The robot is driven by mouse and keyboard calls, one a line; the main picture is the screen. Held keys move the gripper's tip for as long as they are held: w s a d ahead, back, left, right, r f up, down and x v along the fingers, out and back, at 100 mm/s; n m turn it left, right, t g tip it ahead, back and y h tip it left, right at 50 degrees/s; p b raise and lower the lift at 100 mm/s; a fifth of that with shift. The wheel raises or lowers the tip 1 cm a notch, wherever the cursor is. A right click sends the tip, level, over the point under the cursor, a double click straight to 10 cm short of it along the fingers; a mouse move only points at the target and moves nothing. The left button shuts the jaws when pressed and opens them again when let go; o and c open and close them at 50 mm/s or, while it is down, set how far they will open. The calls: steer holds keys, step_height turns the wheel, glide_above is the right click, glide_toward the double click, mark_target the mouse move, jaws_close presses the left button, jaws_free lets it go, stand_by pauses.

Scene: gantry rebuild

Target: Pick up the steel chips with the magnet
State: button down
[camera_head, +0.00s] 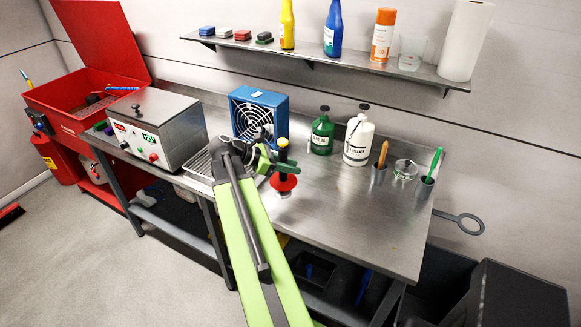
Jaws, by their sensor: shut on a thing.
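My gripper (278,165) is above the steel bench, in front of the blue fan. It is shut on the magnet (284,183), which has a red disc at the bottom and a black and yellow handle. The magnet hangs roughly upright with its red disc low over the bench top. I cannot tell whether the disc touches the bench. Steel chips cannot be made out; a small bright patch shows on the bench just below the disc, too small to tell what it is.
The steel bench (345,215) is clear in front and to the right. A steel box with dials (155,130) and the blue fan (246,105) stand left and behind. A green bottle (322,135), a white bottle (357,142), small cups and a glass dish (405,170) stand at the back right.

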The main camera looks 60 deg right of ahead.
step_height(320, 180, up, 6)
steer(key=p, duration=0.4)
steer(key=shift+f+p, duration=0.25)
steer(key=shift+p, duration=0.1)
